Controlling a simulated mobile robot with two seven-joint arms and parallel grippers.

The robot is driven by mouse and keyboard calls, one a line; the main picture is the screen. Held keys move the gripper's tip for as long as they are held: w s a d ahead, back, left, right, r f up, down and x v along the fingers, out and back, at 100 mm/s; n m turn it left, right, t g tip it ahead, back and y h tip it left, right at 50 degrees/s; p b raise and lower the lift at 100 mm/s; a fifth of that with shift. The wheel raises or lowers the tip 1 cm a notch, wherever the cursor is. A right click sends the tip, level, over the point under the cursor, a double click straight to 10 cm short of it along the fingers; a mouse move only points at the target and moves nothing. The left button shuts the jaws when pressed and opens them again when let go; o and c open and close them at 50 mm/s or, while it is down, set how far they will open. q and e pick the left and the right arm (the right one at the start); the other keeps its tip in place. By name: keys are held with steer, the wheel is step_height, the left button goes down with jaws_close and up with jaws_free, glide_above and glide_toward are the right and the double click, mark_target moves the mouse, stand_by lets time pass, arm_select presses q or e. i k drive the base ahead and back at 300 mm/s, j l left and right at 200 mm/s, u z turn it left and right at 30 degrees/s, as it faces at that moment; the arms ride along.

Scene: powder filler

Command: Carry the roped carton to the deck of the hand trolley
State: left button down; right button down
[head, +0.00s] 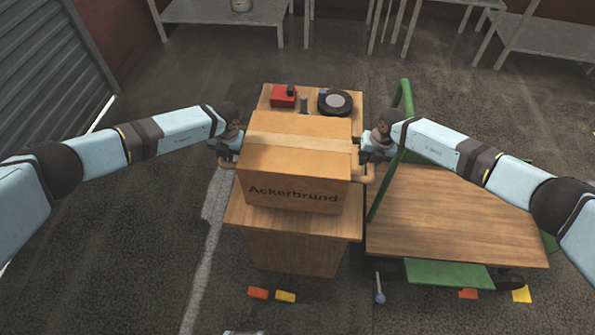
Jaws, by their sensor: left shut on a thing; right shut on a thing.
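The roped carton (294,169), a brown box marked "Ackerbrund" with a pale tape strip over its top, is over the wooden stand; I cannot tell whether it touches the top. My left gripper (230,160) is shut at the carton's left side, on what looks like a tan rope handle. My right gripper (366,165) is shut at the right side on a similar handle. The fingertips are small and partly hidden. The hand trolley's wooden deck (455,220) lies to the right, lower down and bare, with a green frame (385,188) along its left end.
The wooden stand (290,247) is under the carton. A red box (283,96) and a black disc (335,102) sit at its far end. Orange (258,293) and yellow (286,296) pieces lie on the floor in front. The trolley's upright green frame stands between carton and deck.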

mark_target(437, 226)
steer(key=k+l, duration=0.5)
steer(key=l, duration=0.25)
steer(key=k+l, duration=0.15)
steer(key=l, duration=1.15)
steer(key=i+l, duration=0.1)
steer(key=l, duration=0.3)
steer(key=i+l, duration=0.1)
steer(key=l, duration=0.35)
